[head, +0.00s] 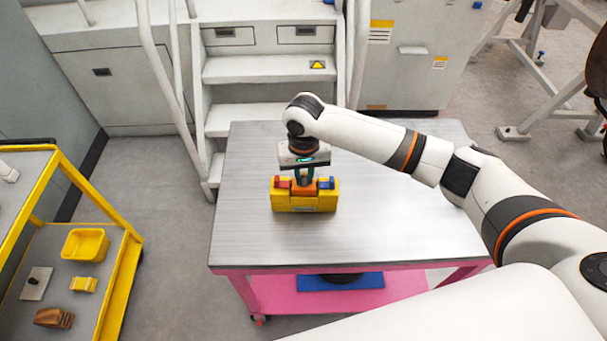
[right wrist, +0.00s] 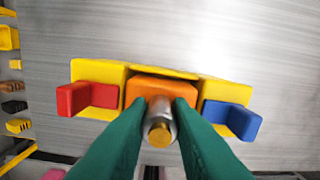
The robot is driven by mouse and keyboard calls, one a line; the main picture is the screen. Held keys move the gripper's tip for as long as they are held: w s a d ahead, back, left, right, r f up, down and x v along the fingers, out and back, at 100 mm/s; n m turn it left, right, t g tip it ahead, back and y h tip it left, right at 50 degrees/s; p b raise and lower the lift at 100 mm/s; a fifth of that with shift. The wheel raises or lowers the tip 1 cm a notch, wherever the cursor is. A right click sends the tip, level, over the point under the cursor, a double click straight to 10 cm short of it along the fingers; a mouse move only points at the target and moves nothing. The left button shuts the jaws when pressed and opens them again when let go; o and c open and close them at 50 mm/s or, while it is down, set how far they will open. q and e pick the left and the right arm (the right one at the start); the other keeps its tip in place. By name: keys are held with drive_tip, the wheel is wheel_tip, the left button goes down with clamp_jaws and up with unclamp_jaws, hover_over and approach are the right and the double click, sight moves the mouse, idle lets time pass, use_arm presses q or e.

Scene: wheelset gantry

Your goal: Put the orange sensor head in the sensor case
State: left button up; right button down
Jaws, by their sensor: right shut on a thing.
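The yellow sensor case (head: 305,202) stands on the grey tabletop, and its rim shows in the right wrist view (right wrist: 190,74). A red piece (right wrist: 88,98) is at its left and a blue piece (right wrist: 232,118) at its right. The orange sensor head (right wrist: 150,88) is between them, at the case's middle compartment; it also shows in the head view (head: 304,187). My right gripper (head: 304,178) points down over the case. Its green fingers (right wrist: 160,103) are shut on the sensor head's silver stem. I cannot tell whether the head touches the compartment floor. My left gripper is not in view.
The metal tabletop (head: 380,225) is clear around the case. A yellow-framed cart (head: 125,275) at left holds a yellow bin (head: 86,245) and small parts. Steps (head: 255,68) with white handrails stand behind the table. A blue mat (head: 340,281) lies on the pink lower shelf.

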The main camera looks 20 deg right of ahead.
sight(304, 175)
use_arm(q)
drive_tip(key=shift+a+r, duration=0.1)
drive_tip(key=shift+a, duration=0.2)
use_arm(e)
drive_tip(key=shift+d+f, duration=0.1)
drive_tip(key=shift+f, duration=0.4)
drive_tip(key=c, duration=1.3)
unclamp_jaws()
drive_tip(key=shift+f, duration=0.1)
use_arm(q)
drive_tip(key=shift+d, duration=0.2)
use_arm(e)
drive_tip(key=shift+r, duration=0.45)
use_arm(q)
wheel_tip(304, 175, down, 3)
drive_tip(key=b, duration=0.2)
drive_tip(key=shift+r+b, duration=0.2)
drive_tip(key=shift+b, duration=0.1)
use_arm(e)
wheel_tip(304, 175, up, 11)
drive_tip(key=shift+r, duration=0.2)
